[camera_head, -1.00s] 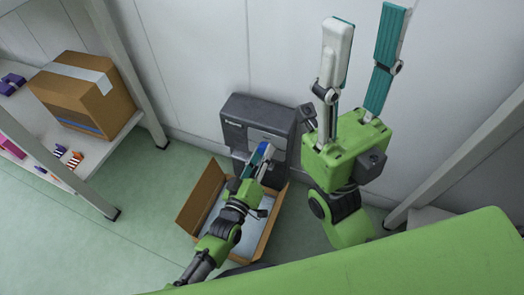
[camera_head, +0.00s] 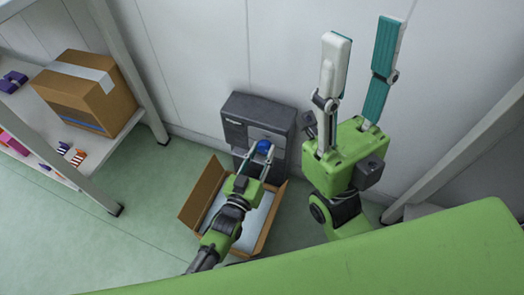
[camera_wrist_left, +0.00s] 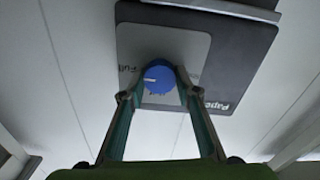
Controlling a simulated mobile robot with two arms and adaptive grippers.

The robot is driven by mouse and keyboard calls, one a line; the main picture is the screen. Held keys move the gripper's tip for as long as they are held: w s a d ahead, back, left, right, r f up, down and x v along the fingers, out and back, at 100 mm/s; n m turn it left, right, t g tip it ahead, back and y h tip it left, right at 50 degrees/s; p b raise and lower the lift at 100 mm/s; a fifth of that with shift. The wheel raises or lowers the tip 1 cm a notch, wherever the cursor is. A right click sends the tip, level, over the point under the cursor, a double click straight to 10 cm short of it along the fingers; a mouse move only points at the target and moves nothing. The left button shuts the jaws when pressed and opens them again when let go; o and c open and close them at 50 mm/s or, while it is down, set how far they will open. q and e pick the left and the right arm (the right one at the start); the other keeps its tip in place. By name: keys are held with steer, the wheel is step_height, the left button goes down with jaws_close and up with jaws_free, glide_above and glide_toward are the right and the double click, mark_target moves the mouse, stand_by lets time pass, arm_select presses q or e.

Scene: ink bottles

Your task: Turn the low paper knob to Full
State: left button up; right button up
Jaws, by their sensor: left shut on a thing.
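A round blue knob (camera_head: 263,146) sits on the front of a dark grey machine (camera_head: 240,105). In the left wrist view the knob (camera_wrist_left: 158,72) has a white mark on its left side, pointing roughly toward the printed word "Full" (camera_wrist_left: 127,69) on the light grey panel (camera_wrist_left: 190,47). The word "Paper" shows on the dark casing (camera_wrist_left: 230,80). My left gripper (camera_head: 259,149) is shut on the knob, one finger at each side, as the wrist view also shows. My right gripper (camera_head: 364,30) is open and empty, raised to the right of the machine.
An open cardboard box (camera_head: 202,190) stands below the machine, under my left arm. A shelf (camera_head: 85,178) at the left holds a taped carton (camera_head: 95,100) and several small colored items. A white wall (camera_head: 190,60) is behind. Green floor is clear at the lower left.

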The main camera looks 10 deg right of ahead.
arm_select(q)
steer(key=shift+s+f, duration=0.1)
steer(key=o, duration=1.1)
steer(key=v, duration=1.2)
